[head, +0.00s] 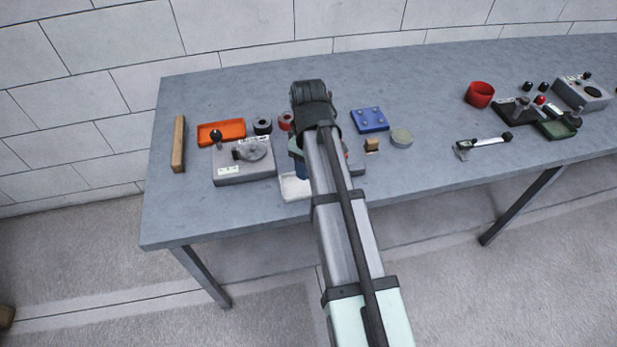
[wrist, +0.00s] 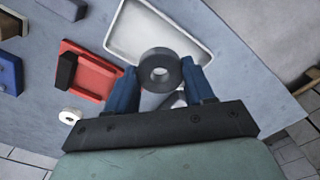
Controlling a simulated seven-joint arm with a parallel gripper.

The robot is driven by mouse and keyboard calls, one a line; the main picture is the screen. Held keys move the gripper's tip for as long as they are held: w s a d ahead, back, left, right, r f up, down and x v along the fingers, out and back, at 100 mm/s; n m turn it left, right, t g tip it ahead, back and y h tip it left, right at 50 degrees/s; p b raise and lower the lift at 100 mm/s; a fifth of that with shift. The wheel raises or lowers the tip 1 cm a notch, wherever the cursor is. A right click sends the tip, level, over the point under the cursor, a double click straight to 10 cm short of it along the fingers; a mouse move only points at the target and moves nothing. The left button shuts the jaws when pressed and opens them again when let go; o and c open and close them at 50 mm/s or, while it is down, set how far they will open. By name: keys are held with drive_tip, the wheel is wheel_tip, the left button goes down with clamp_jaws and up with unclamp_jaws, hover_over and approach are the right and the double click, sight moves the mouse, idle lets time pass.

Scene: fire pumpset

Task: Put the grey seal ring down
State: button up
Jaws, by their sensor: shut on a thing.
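The grey seal ring (wrist: 160,56) is a thick dark ring with a round hole. My gripper (wrist: 160,75) has blue fingers shut on it from both sides. In the wrist view the ring overlaps a white tray (wrist: 118,40), and its height over the tray is hard to tell. In the head view my arm hides the ring and most of the gripper; a bit of blue finger (head: 302,172) shows beside the white tray (head: 292,190) near the table's front edge.
A red tray (wrist: 82,84) with a dark block and a small white ring (wrist: 70,116) lie left in the wrist view. In the head view a grey fixture (head: 230,172), an orange tray (head: 230,126) and a blue plate (head: 369,116) stand around.

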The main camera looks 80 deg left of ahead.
drive_tip(key=shift+f, duration=2.95)
drive_tip(key=shift+f, duration=0.15)
drive_tip(key=o, duration=0.8)
wheel_tip(320, 180, up, 12)
drive_tip(key=shift+r, duration=0.2)
